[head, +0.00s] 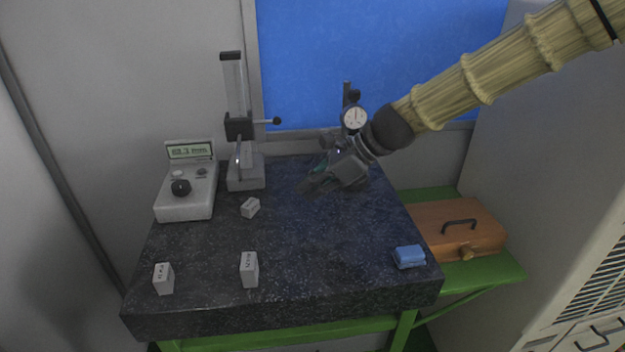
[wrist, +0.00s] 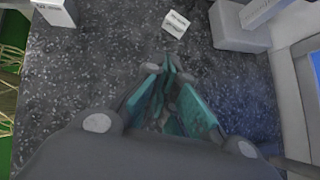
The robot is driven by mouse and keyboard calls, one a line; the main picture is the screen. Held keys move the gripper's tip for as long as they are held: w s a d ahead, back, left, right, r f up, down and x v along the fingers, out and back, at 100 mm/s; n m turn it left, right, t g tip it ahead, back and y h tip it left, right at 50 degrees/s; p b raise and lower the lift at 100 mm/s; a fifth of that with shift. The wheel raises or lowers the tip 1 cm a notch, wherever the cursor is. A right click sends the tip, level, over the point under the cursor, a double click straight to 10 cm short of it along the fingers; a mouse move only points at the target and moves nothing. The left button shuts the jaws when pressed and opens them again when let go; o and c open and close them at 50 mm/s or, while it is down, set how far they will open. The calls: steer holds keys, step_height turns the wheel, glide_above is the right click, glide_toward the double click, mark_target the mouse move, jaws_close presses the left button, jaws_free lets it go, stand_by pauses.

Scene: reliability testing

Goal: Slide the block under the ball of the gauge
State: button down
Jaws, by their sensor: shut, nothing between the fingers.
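Several small pale blocks with printed labels rest on a dark granite plate (head: 310,240). One block (head: 250,207) lies near the left gauge's base, and it also shows in the wrist view (wrist: 175,23). Two more blocks stand near the front edge, one at the middle left (head: 249,269) and one at the far left (head: 163,278). A tall gauge stand (head: 238,125) has a black carriage and a thin probe hanging down; its tip is too small to make out. A dial gauge (head: 355,117) stands behind my gripper (head: 308,186), which is shut and empty above the plate, right of the nearest block.
A white readout box (head: 185,198) with a black knob stands at the back left. A blue object (head: 409,256) lies at the plate's right front. A wooden case (head: 455,232) rests on a green shelf to the right. The plate's middle front is clear.

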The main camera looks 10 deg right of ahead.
mark_target(250, 207)
steer(key=w+a+f, duration=0.1)
steer(key=w+f, duration=0.1)
steer(key=w+a+f, duration=0.1)
steer(key=w+f, duration=0.1)
steer(key=shift+a+p, duration=0.15)
steer(key=shift+p, duration=0.15)
steer(key=shift+w+a+f, duration=0.1)
steer(key=shift+a+f, duration=0.15)
steer(key=shift+f, duration=0.05)
steer(key=shift+s+a+f, duration=0.15)
steer(key=shift+s+a, duration=0.05)
steer(key=shift+s+a+f+p, duration=0.15)
steer(key=shift+s+a+p, duration=0.3)
steer(key=shift+s+a, duration=0.15)
steer(key=w+a, duration=0.1)
steer(key=w+a+f+p, duration=0.1)
steer(key=shift+a, duration=0.35)
steer(key=shift+s+a+r+p, duration=0.1)
steer(key=shift+s+a+p, duration=0.1)
steer(key=shift+a+p, duration=0.45)
steer(key=shift+w+a, duration=0.1)
steer(key=shift+w, duration=0.1)
steer(key=shift+s, duration=0.1)
